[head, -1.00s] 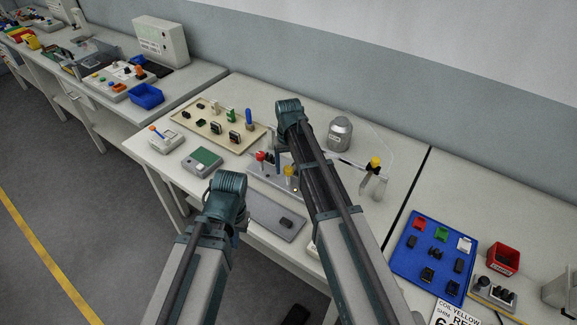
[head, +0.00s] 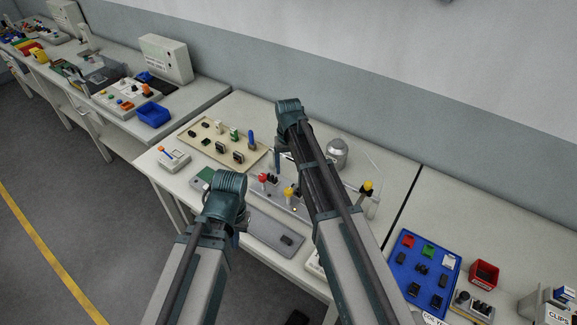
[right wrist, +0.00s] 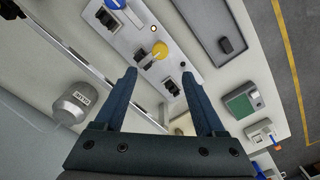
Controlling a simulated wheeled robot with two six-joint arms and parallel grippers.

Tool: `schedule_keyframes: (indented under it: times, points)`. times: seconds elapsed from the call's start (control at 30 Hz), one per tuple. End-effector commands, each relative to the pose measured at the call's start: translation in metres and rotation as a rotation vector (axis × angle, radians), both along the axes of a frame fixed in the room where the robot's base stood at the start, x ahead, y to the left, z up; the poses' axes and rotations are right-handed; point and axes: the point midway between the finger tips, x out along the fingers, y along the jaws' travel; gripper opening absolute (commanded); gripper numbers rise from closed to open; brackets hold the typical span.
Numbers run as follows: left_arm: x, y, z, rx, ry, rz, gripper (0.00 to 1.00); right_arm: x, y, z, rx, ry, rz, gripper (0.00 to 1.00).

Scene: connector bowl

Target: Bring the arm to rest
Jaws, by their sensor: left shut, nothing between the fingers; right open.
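My left arm enters the head view from the bottom left. Its gripper (head: 241,222) is at the front edge of the middle bench, mostly hidden behind its own wrist; it is shut with nothing in it. My right arm reaches over the middle bench. A grey panel with a yellow knob (right wrist: 159,50) lies below and beyond the fingertips.
On the middle bench stand a tan tray (head: 183,135) of connectors, a silver canister (head: 336,153), a grey tray (head: 262,232) and a green-faced device (head: 203,178). A blue tray (head: 405,255) and a red bin (head: 484,273) stand on the right bench. Floor is clear at left.

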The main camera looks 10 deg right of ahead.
Motion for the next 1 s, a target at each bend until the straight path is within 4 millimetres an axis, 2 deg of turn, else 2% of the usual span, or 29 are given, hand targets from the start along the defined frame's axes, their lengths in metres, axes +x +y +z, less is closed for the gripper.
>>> schedule_keyframes:
  times: [0.03, 0.17, 0.5, 0.6, 0.67, 0.77, 0.9, 1.0]
  points:
    - [0.0, 0.0, 0.013, 0.0, 0.0, 0.002, 0.0, 0.0, 0.0, 0.013, 0.0, 0.0, 0.0, 0.72]
    - [0.0, 0.0, 0.021, -0.001, 0.0, 0.004, 0.0, 0.0, 0.0, 0.021, 0.0, 0.0, 0.0, 0.72]
    - [0.0, 0.0, 0.021, -0.001, 0.0, 0.005, 0.0, 0.0, 0.0, 0.021, 0.0, 0.0, 0.0, 0.72]
    - [0.0, 0.0, 0.016, -0.001, 0.0, 0.005, 0.0, -0.008, 0.004, 0.016, -0.002, 0.001, 0.009, 0.72]
    - [0.0, 0.0, 0.009, -0.001, 0.0, 0.004, 0.0, -0.023, 0.011, 0.009, -0.007, 0.004, 0.028, 0.72]
    - [0.0, 0.0, -0.01, -0.001, 0.0, 0.002, 0.0, -0.063, 0.029, -0.01, -0.02, 0.011, 0.08, 0.72]
    - [0.0, 0.0, -0.039, 0.0, 0.0, -0.001, 0.0, -0.13, 0.052, -0.039, -0.048, 0.023, 0.174, 0.72]
    - [0.0, 0.0, -0.056, 0.001, 0.0, -0.004, 0.0, -0.173, 0.063, -0.055, -0.067, 0.031, 0.237, 0.72]
